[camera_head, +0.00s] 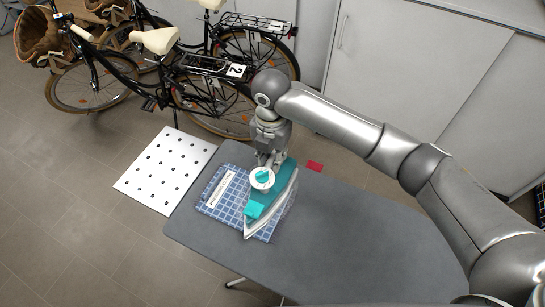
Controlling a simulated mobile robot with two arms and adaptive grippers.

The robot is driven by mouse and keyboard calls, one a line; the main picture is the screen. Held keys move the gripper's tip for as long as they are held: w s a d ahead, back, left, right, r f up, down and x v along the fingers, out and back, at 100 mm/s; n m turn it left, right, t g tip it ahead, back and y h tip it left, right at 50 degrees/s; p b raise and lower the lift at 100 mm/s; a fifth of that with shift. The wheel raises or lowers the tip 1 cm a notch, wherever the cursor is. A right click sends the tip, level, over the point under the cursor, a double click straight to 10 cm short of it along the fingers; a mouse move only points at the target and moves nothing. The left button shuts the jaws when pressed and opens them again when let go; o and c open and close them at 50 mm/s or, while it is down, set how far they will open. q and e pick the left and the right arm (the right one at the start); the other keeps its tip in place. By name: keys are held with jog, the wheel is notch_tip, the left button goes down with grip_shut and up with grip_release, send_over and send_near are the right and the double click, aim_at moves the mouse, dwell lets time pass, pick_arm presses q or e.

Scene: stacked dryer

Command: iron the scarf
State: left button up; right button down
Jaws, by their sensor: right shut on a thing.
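A blue checked scarf (221,207) lies folded flat near the left end of the grey ironing board (350,240). A white strip with lettering shows on its left part. A teal and white iron (271,202) is over the scarf's right part, its tip pointing toward the front. Whether its plate touches the cloth is hard to tell. My right gripper (267,168) is shut on the iron at its back end, and the fingers are partly hidden. My left gripper is not in view.
A red patch (314,166) shows at the board's back edge. A white dotted panel (166,170) lies left of the board. Bicycles (205,85) stand behind, and a grey cabinet (410,60) is at the back right. The board's right part is clear.

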jog(key=shift+w, duration=0.1)
jog(key=shift+d+f+b, duration=0.15)
jog(key=shift+f+b, duration=0.35)
jog(key=shift+f, duration=0.95)
jog(key=shift+r, duration=0.1)
